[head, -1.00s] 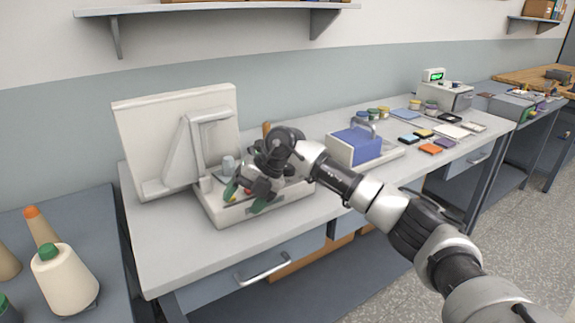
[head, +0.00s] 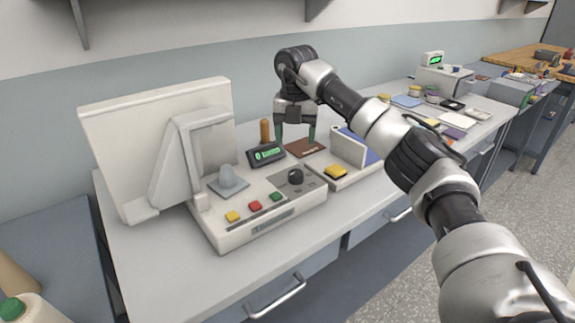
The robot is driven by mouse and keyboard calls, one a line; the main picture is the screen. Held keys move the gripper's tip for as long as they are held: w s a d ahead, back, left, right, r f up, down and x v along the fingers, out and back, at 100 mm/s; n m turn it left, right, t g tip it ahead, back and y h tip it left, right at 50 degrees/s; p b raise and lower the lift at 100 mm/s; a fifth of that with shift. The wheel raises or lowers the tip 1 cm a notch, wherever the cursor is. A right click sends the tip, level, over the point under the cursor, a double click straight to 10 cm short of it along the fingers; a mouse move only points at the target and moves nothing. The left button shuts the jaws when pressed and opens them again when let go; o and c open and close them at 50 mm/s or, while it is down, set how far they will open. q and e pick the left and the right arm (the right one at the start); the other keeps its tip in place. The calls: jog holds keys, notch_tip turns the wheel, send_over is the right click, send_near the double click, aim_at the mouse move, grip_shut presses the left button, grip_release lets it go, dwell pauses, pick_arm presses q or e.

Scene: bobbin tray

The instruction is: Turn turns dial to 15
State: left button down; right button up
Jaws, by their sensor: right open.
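The black turns dial (head: 296,176) sits on the right part of the top of a white winding machine (head: 236,228). Its setting is too small to read. A small black display (head: 266,154) with green figures stands behind the machine; the figures are not clear. My right gripper (head: 295,136) is open and empty, pointing down behind and above the dial, apart from it. My left gripper is not in view.
Yellow (head: 232,216), red (head: 255,206) and green (head: 277,196) buttons line the machine's front. A grey spindle (head: 228,179) and a large pale panel (head: 150,130) are at left. The bench front is clear.

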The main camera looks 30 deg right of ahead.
send_over(296, 172)
jog(key=f, duration=0.4)
jog(key=shift+s, duration=0.3)
jog(key=f, duration=0.5)
jog(key=shift+w+f, duration=0.2)
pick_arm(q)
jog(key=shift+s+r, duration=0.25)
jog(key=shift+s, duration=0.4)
pick_arm(e)
jog(key=shift+f, duration=0.45)
jog(key=c, duration=0.9)
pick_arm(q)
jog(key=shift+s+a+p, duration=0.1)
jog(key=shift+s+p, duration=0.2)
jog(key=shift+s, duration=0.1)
